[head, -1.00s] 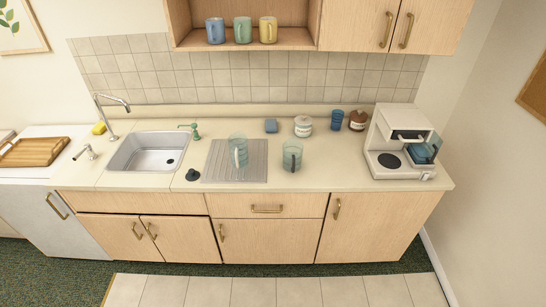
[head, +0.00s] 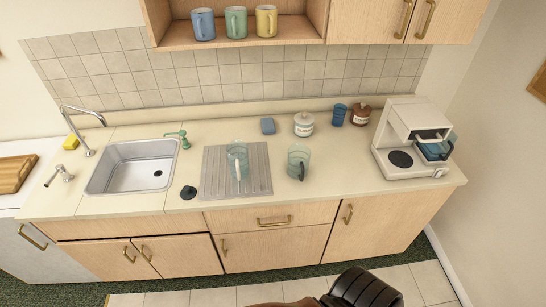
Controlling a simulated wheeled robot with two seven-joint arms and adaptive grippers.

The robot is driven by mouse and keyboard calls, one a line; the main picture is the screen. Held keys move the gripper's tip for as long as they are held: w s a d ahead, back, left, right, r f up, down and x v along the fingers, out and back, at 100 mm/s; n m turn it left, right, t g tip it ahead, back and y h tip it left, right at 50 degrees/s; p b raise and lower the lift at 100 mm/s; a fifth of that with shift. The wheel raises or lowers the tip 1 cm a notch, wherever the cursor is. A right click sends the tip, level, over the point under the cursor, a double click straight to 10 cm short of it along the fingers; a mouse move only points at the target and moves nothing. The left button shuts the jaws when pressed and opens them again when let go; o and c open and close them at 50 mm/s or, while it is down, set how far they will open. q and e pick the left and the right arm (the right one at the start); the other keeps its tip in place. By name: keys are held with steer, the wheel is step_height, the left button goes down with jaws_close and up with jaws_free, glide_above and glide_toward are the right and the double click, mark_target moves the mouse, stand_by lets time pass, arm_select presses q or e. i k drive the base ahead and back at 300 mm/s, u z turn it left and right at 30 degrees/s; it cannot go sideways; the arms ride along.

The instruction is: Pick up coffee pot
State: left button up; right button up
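A clear bluish glass pot with a dark handle (head: 299,160) stands upright on the counter, just right of the drying mat. A similar clear glass vessel with a pale handle (head: 237,161) stands on the grey ribbed mat (head: 214,172). A white coffee maker (head: 411,118) stands at the right end, with a blue glass container with a dark handle (head: 433,150) at its right side. I cannot tell which vessel is the coffee pot. A black ribbed part of mine shows at the bottom edge; no gripper fingertips show.
A sink (head: 131,168) and a small dark lid-like thing (head: 188,192) are on the left. A striped jar (head: 304,124), blue cup (head: 339,115) and brown jar (head: 360,115) stand at the back. Mugs (head: 236,22) sit on the shelf above.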

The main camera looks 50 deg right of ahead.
mark_target(299, 155)
steer(key=z, duration=0.2)
steer(key=i, duration=0.65)
steer(key=z, duration=0.5)
